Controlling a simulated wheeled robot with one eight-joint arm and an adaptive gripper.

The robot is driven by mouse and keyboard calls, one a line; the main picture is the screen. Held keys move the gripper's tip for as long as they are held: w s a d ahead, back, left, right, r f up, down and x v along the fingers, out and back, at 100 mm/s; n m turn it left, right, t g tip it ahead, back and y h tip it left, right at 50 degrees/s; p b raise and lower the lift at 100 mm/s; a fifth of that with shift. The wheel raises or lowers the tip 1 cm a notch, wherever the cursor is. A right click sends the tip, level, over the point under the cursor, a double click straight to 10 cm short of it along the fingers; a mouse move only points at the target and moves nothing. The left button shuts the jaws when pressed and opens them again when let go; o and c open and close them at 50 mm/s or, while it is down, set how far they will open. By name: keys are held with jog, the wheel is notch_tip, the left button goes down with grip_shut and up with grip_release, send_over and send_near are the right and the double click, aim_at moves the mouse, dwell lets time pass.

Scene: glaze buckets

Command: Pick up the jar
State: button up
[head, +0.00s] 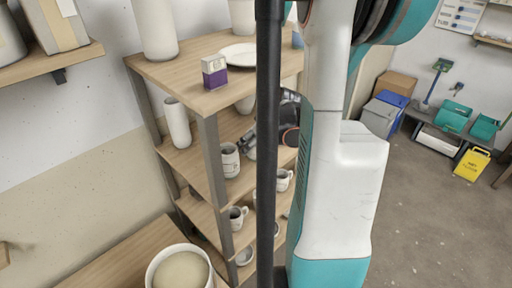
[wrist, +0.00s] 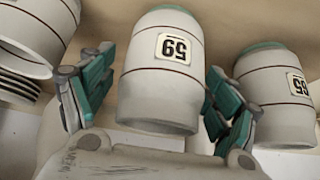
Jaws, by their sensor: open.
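In the wrist view, a pale banded jar (wrist: 162,85) with a numbered label and a greenish end fills the middle. It lies in line with the gap between the two teal fingers of my gripper (wrist: 160,70). The fingers are spread, one on each side of the jar, and I cannot tell whether either touches it. In the head view, a pale jar with dark bands (head: 229,160) stands on a middle shelf; whether it is the same jar is unclear. My arm and a black pole hide part of the shelf there.
Close beside my right finger in the wrist view is a similar labelled jar (wrist: 276,98). Another banded vessel (wrist: 38,35) is at the upper left. In the head view, the wooden shelf unit (head: 195,72) also holds mugs (head: 237,217) and a tall white vase (head: 177,123).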

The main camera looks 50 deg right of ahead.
jog(key=shift+x, duration=1.05)
jog(key=c, duration=1.4)
jog(key=shift+r, duration=0.15)
